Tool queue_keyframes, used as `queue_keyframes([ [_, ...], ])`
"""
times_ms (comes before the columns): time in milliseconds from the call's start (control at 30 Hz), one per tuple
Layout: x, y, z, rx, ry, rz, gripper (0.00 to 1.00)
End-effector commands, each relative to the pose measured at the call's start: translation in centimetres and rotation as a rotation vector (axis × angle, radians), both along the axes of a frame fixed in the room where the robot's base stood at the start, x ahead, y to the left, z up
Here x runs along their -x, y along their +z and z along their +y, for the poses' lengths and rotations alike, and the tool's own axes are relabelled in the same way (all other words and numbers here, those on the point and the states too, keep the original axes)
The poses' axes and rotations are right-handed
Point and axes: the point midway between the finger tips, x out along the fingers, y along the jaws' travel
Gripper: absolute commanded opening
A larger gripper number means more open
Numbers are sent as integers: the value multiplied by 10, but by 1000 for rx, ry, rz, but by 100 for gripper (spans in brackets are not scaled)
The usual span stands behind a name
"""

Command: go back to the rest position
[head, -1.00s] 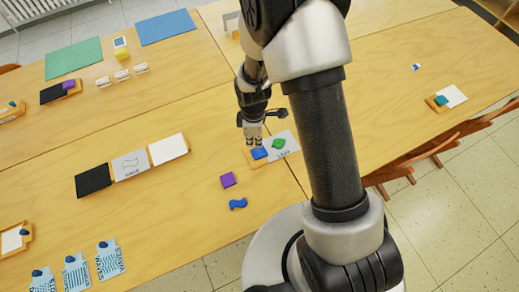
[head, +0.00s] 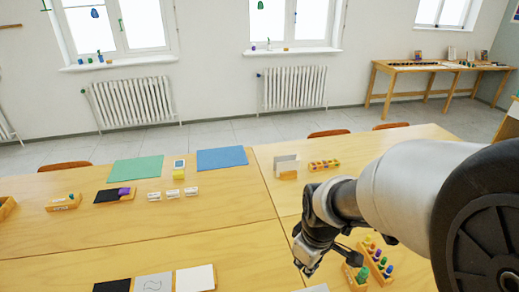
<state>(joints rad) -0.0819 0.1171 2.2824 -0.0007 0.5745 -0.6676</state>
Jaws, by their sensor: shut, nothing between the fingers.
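My gripper (head: 306,264) hangs at the end of my arm in the lower right of the head view. It points down above the wooden table (head: 235,248), and its fingers look shut with nothing held between them. A wooden rack with several coloured knobs (head: 374,262) stands to the right of the gripper. A small wooden tray with a green piece (head: 361,273) sits just in front of that rack. My arm hides part of the table on the right.
A black card (head: 112,286), a grey card with a drawn line (head: 154,283) and a white card (head: 196,278) lie at the front edge. Green (head: 136,170) and blue (head: 221,158) mats lie farther back. Bare table lies left of the gripper.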

Motion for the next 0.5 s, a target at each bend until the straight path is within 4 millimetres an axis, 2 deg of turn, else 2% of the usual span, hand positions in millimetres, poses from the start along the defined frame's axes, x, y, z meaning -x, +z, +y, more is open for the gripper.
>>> queue_keyframes([
  [33,10,23,-4,-13,-62,-32,0],
  [200,54,77,-15,-62,-283,-98,0],
  [333,91,107,-22,-107,-446,-149,0],
  [500,132,126,-28,-162,-619,-199,0],
])
